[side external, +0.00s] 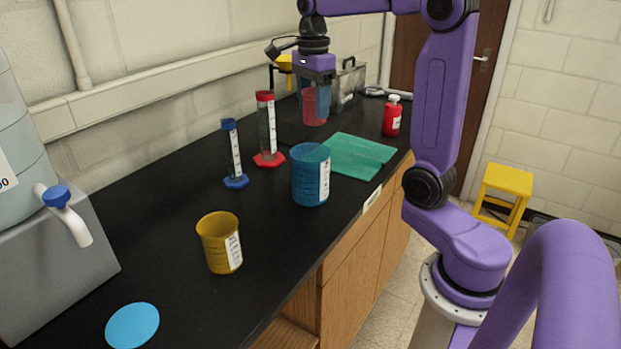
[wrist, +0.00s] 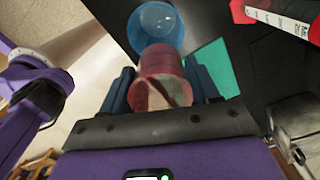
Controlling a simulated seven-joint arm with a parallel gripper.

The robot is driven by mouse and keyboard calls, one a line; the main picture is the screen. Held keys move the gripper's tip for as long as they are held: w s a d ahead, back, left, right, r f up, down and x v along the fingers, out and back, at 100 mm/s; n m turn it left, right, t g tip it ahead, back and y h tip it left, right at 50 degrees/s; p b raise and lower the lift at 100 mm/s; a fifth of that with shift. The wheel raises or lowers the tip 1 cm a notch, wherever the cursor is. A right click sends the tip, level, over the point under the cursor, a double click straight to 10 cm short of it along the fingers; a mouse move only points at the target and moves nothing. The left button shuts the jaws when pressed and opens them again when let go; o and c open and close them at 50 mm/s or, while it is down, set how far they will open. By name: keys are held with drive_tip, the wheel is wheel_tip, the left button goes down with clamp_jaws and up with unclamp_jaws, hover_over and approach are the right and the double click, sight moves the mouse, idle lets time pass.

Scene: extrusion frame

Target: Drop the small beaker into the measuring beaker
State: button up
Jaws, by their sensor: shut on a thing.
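A small red translucent beaker (side external: 313,112) is between the blue fingers of my gripper (side external: 315,95), held upright above the far part of the black bench. In the wrist view my gripper (wrist: 161,88) is shut on the red beaker (wrist: 160,70), one finger on each side. A larger blue beaker (side external: 310,176) with a white scale label stands upright on the bench, nearer the side camera than my gripper. In the wrist view the blue beaker (wrist: 157,25) shows just beyond the red one. A yellow beaker (side external: 219,243), also with a scale, stands nearer the front.
A blue cylinder (side external: 233,155) and a red cylinder (side external: 267,130) stand left of the blue beaker. A green cloth (side external: 358,155) lies behind it. A red bottle (side external: 392,116) and a grey metal box (side external: 347,85) stand farther back. A blue disc (side external: 132,325) lies at the front.

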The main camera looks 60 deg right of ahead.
sight(313, 118)
drive_tip(key=shift+f, duration=2.1)
drive_tip(key=o, duration=1.2)
wheel_tip(313, 118, up, 18)
drive_tip(key=shift+w+f, duration=0.15)
drive_tip(key=shift+f, duration=0.1)
drive_tip(key=shift+d, duration=0.1)
